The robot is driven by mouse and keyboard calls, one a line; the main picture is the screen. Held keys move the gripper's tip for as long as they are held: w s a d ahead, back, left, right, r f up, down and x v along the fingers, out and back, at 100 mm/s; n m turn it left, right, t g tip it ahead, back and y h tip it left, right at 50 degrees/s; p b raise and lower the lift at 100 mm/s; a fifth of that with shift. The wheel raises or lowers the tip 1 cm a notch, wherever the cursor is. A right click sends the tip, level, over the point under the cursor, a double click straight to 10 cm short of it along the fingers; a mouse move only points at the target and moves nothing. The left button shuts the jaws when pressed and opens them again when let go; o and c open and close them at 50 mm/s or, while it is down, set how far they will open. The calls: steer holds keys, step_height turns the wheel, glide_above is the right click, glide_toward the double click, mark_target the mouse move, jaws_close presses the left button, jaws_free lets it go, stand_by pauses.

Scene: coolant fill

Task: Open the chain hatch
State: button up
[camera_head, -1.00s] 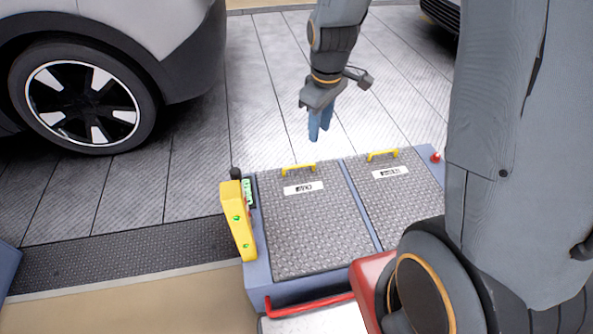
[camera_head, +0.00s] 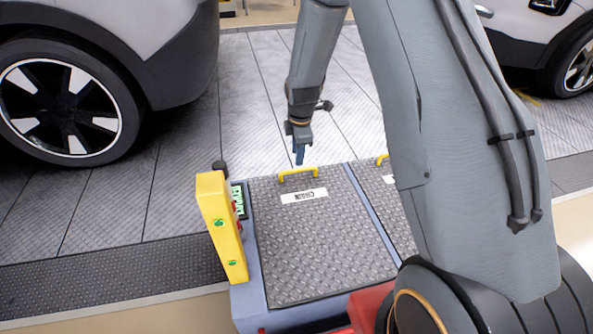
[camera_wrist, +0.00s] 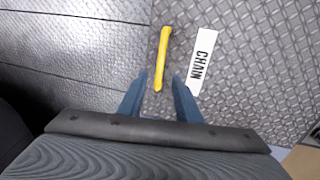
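The chain hatch (camera_head: 315,240) is the left grey diamond-plate lid, lying shut and flat on the box. Its white label reads CHAIN (camera_wrist: 202,62) in the wrist view. A yellow handle (camera_head: 298,174) stands at its far edge; it also shows in the wrist view (camera_wrist: 163,55). My gripper (camera_head: 299,158) points down at the handle's far side in the head view. In the wrist view its blue fingers (camera_wrist: 160,80) are apart, with the near end of the handle showing between them. Nothing is held. I cannot tell the exact height of the fingertips over the handle.
A second lid (camera_head: 392,205) with its own yellow handle (camera_head: 382,159) lies to the right, partly behind my arm. A yellow panel with green marks (camera_head: 221,228) stands at the box's left edge. A car (camera_head: 110,55) is at the left, another (camera_head: 560,45) at the right.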

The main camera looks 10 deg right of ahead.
mark_target(297, 171)
steer(key=f, duration=0.2)
steer(key=w+f+b, duration=0.1)
steer(key=f, duration=0.4)
steer(key=shift+w+f+b, duration=0.2)
steer(key=shift+w+b, duration=0.05)
steer(key=shift+b, duration=0.15)
steer(key=shift+c, duration=0.4)
jaws_close()
